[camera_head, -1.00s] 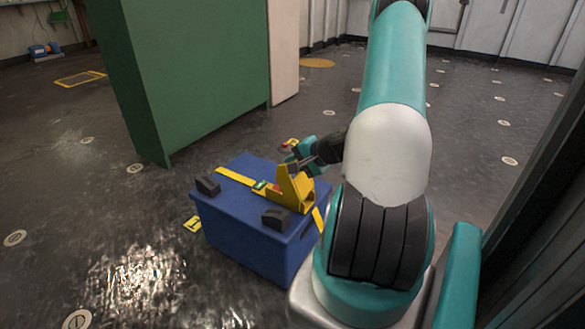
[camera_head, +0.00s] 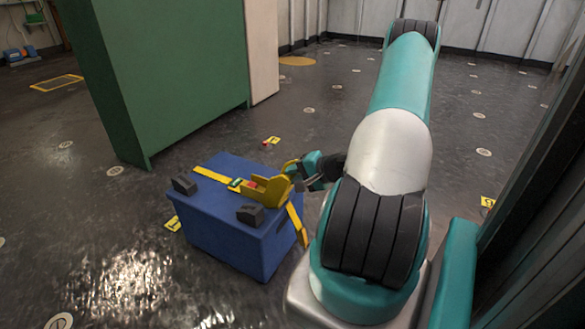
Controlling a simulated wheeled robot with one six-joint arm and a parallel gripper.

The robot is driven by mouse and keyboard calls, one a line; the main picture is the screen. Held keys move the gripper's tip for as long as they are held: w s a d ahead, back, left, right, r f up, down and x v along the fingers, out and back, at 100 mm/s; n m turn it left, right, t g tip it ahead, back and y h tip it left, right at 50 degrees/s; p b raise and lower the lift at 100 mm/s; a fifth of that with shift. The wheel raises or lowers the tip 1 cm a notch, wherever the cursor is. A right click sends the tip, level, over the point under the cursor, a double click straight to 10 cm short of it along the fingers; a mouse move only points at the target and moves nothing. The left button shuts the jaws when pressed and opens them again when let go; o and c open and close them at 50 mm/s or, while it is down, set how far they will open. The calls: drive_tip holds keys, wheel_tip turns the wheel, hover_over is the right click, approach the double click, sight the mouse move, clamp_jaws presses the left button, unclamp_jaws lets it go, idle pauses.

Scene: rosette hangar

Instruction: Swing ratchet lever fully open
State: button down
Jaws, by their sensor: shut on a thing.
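The yellow ratchet lever (camera_head: 270,191) is on top of a blue box (camera_head: 222,235), at the box's right side. A yellow strap (camera_head: 211,174) runs across the box top into the ratchet. The lever now leans over to the right, its end at the right edge of the box. My gripper (camera_head: 294,176) is shut on the lever's end. The fingers are small here and partly hidden by the lever.
Two black blocks, one (camera_head: 185,185) at the left and one (camera_head: 250,214) in front, stick up from the box top. A green cabinet (camera_head: 160,75) stands behind the box. A yellow strap end (camera_head: 297,224) hangs at the box's right side. Open floor lies left and beyond.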

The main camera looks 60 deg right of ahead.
drive_tip(key=shift+s+a+f, duration=0.15)
drive_tip(key=shift+s+f, duration=0.1)
drive_tip(key=shift+f, duration=0.5)
drive_tip(key=c, duration=1.2)
unclamp_jaws()
drive_tip(key=shift+w+a, duration=0.1)
drive_tip(key=shift+c, duration=0.2)
drive_tip(key=p+v, duration=0.7)
drive_tip(key=v, duration=1)
drive_tip(key=shift+d+r, duration=0.25)
drive_tip(key=shift+r, duration=0.05)
drive_tip(key=shift+c, duration=0.5)
